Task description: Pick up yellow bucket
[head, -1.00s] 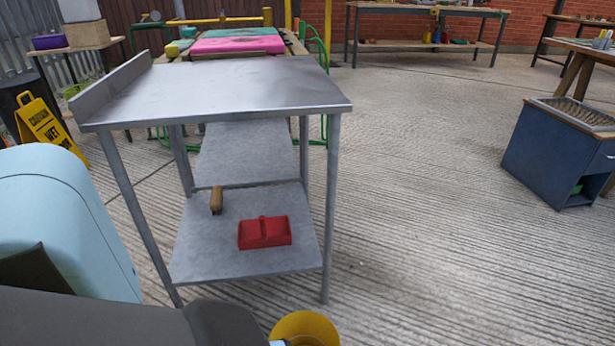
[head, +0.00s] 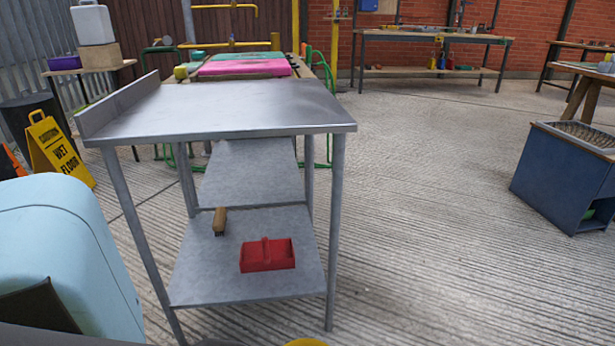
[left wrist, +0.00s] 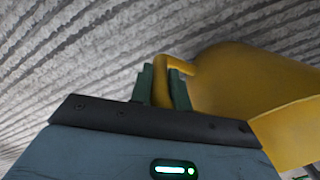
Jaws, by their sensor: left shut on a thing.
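The yellow bucket (left wrist: 255,85) fills the right side of the left wrist view. My left gripper (left wrist: 163,88) is shut on the bucket's yellow handle, with a green finger on each side of it. Ribbed concrete ground shows behind the bucket, and I see no support under it. In the head view only a sliver of the bucket (head: 306,342) shows at the bottom edge. The left gripper is out of the head view, and my right gripper is in no view.
A steel table (head: 215,110) stands ahead. Its lower shelf (head: 200,283) holds a red tray (head: 267,255) and a brush (head: 219,221). A yellow wet floor sign (head: 58,152) stands at left, a blue cabinet (head: 562,178) at right. The concrete between table and cabinet is clear.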

